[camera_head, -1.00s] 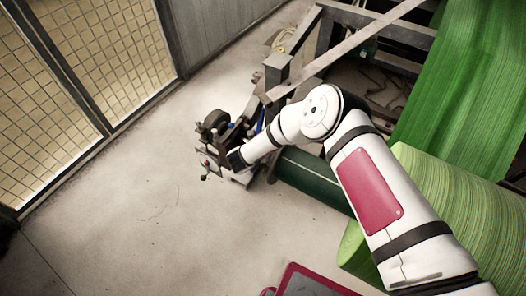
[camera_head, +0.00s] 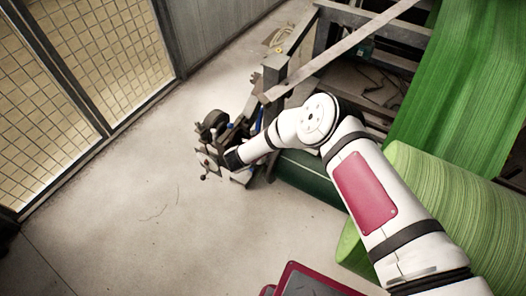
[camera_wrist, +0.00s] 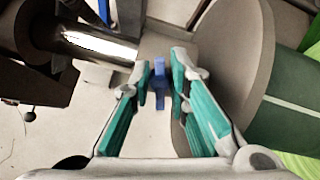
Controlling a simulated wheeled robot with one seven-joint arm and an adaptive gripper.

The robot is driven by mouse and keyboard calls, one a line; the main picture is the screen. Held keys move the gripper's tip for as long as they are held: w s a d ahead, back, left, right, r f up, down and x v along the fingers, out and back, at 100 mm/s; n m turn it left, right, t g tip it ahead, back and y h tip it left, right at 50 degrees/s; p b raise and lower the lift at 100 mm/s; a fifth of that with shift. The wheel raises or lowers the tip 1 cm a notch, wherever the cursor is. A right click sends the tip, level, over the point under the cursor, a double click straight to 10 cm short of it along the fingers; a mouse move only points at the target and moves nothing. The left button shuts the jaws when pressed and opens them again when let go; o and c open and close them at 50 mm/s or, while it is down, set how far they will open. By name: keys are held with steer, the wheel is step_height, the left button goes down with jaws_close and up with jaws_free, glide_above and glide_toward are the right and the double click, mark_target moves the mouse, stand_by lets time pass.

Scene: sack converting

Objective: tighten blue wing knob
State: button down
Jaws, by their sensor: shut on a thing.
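The blue wing knob (camera_wrist: 159,86) is in the middle of the wrist view, between the tips of my gripper (camera_wrist: 160,78). The teal-padded fingers are closed in on the knob from both sides, and its lower wing shows between them. In the head view my gripper (camera_head: 233,158) is at the machine's end, left of the dark green roller, and my arm hides most of it. The knob cannot be made out in the head view.
A dark green roller (camera_head: 305,172) lies beside my wrist, with a large round disc (camera_wrist: 235,75) close by. A metal shaft (camera_wrist: 95,45) is at upper left. The machine frame (camera_head: 320,62) stands behind. The floor (camera_head: 130,225) at left is clear.

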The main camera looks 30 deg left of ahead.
steer(key=c, duration=1.6)
jaws_free()
steer(key=v, duration=1.2)
